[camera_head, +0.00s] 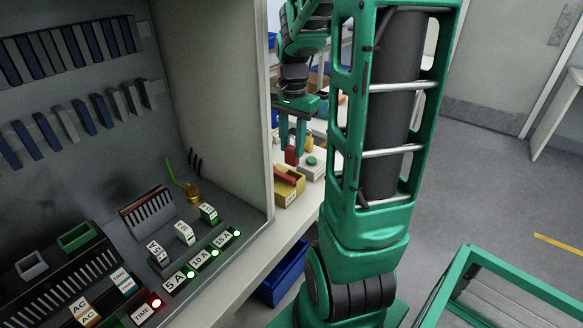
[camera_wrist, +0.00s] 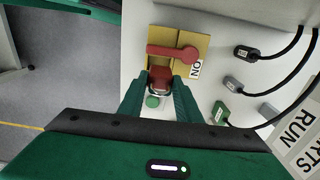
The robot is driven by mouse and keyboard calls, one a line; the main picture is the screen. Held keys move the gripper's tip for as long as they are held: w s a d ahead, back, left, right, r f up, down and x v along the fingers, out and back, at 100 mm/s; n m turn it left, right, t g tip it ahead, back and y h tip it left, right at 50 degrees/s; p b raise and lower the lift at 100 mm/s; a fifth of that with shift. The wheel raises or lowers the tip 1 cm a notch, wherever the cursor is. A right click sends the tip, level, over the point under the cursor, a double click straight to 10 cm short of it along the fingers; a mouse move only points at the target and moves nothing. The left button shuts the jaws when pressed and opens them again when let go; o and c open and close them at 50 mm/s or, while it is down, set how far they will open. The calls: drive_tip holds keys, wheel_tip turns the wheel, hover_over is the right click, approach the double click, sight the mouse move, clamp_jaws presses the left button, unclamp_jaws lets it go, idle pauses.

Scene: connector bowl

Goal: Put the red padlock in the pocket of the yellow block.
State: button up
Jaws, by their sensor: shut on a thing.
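The yellow block (camera_wrist: 200,42) lies under the wrist camera with a red lever (camera_wrist: 172,52) across it and an ON label at its right edge. In the head view the yellow block (camera_head: 289,191) sits on the pale bench. The red padlock (camera_wrist: 160,76) is between my fingertips, its metal shackle toward my palm. My gripper (camera_wrist: 159,86) is shut on it. In the head view my gripper (camera_head: 292,147) points down and the red padlock (camera_head: 291,156) hangs just behind the block. The pocket is not clearly visible; the padlock overlaps the block's near edge in the wrist view.
A green button (camera_wrist: 152,101) on a pale box is close below the padlock. Several cabled connectors, including a grey one (camera_wrist: 234,82), lie right of the block. A cabinet wall (camera_head: 215,90) stands left of my arm. A blue bin (camera_head: 284,272) is below the bench.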

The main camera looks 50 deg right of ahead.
sight(292, 163)
drive_tip(key=shift+f, duration=3.2)
drive_tip(key=o, duration=1.2)
drive_tip(key=shift+f, duration=0.1)
wheel_tip(292, 163, up, 12)
drive_tip(key=shift+r, duration=0.15)
drive_tip(key=shift+s, duration=0.15)
